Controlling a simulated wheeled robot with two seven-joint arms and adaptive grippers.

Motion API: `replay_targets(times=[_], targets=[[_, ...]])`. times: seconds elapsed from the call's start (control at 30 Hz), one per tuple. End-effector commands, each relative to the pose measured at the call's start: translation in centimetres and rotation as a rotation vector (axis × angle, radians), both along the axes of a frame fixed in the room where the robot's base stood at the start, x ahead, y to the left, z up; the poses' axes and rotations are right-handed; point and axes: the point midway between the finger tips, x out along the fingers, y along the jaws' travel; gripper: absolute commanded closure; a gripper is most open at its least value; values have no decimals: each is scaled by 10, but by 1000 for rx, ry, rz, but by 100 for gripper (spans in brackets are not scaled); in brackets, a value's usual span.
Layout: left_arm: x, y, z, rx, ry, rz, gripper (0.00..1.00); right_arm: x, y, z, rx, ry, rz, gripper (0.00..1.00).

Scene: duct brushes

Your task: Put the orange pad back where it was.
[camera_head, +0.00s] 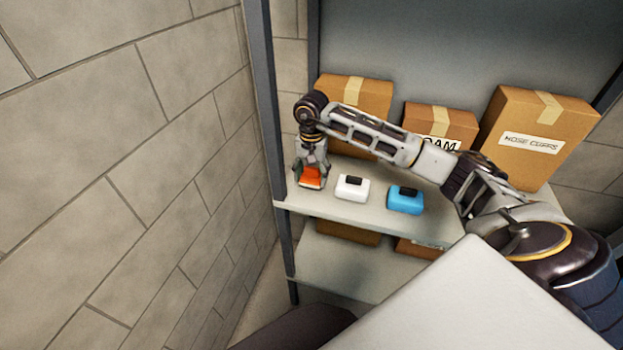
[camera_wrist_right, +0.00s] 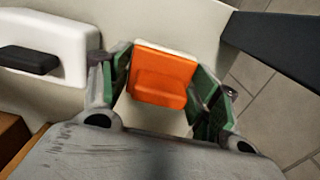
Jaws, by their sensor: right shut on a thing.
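The orange pad (camera_head: 311,177) is at the left end of the upper shelf, beside the shelf post. My right gripper (camera_head: 312,174) reaches down over it from above and is shut on it. In the right wrist view the orange pad (camera_wrist_right: 162,78) lies between the green-lined fingers of the right gripper (camera_wrist_right: 165,92). Its raised grip block faces the camera. Whether the pad touches the shelf cannot be told. My left gripper is not in view.
A white pad (camera_head: 353,188) and a blue pad (camera_head: 405,199) sit to the right on the upper shelf (camera_head: 375,215). Cardboard boxes (camera_head: 532,135) stand behind. A metal post (camera_head: 270,130) and block wall are at the left.

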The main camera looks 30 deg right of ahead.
Motion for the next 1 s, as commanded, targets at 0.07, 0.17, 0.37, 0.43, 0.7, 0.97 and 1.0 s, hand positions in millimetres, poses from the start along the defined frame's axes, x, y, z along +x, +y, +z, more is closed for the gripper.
replay_targets(times=[0.07, 0.17, 0.37, 0.43, 0.7, 0.97, 1.0], targets=[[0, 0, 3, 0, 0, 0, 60, 0, 1, -8, 2, 1, 0, 57], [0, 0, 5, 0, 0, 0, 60, 0, 1, -17, 1, 1, 0, 57], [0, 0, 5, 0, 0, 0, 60, 0, 0, -23, 1, -2, 0, 57], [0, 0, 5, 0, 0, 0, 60, 0, 0, -23, 0, -1, 0, 57], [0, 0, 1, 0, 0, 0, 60, 0, 0, -26, 0, -1, 0, 57], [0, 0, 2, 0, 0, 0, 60, 0, 0, -25, 0, -1, 0, 16], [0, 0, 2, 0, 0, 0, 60, 0, 0, -25, 0, -1, 0, 16]])
